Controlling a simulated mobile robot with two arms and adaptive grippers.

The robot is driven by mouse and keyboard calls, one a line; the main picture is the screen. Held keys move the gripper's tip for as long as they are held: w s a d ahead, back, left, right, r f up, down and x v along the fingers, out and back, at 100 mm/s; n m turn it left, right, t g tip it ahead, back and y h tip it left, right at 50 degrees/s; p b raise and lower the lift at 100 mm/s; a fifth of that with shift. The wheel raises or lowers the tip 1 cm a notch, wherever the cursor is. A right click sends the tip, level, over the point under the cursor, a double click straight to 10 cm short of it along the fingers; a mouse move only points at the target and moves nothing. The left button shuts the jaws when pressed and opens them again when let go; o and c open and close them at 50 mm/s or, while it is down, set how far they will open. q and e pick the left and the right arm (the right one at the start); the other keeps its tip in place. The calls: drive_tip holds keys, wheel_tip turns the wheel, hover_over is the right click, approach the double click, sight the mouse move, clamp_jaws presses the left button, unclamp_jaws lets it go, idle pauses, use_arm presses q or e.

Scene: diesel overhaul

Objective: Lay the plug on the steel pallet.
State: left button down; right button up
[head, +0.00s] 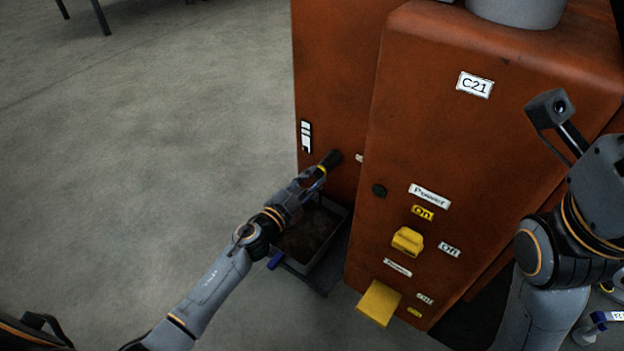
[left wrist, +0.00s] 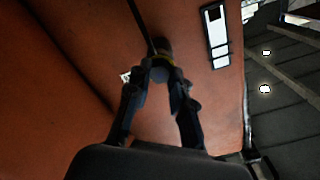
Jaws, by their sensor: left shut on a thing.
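The plug (head: 331,159) is a short, dark, round piece with a yellow band behind it, in front of the orange-brown machine side. My left gripper (head: 318,173) is shut on it and reaches toward the machine. In the left wrist view the fingers (left wrist: 160,76) close on the plug (left wrist: 162,47), whose far end is at or very near the orange panel. I cannot tell whether it is still seated there. No steel pallet can be made out with certainty.
A grey tray (head: 343,222) with dark contents and a blue handle (head: 275,261) stands on the floor below my left gripper. The C21 cabinet (head: 470,150), with a yellow switch (head: 407,241) and a yellow lever (head: 379,303), stands to the right.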

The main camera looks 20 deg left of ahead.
use_arm(q)
drive_tip(key=shift+s, duration=0.1)
drive_tip(key=shift+p+v, duration=0.4)
drive_tip(key=shift+v, duration=2)
drive_tip(key=p+v, duration=0.1)
drive_tip(key=v, duration=1.3)
drive_tip(key=shift+r, duration=0.15)
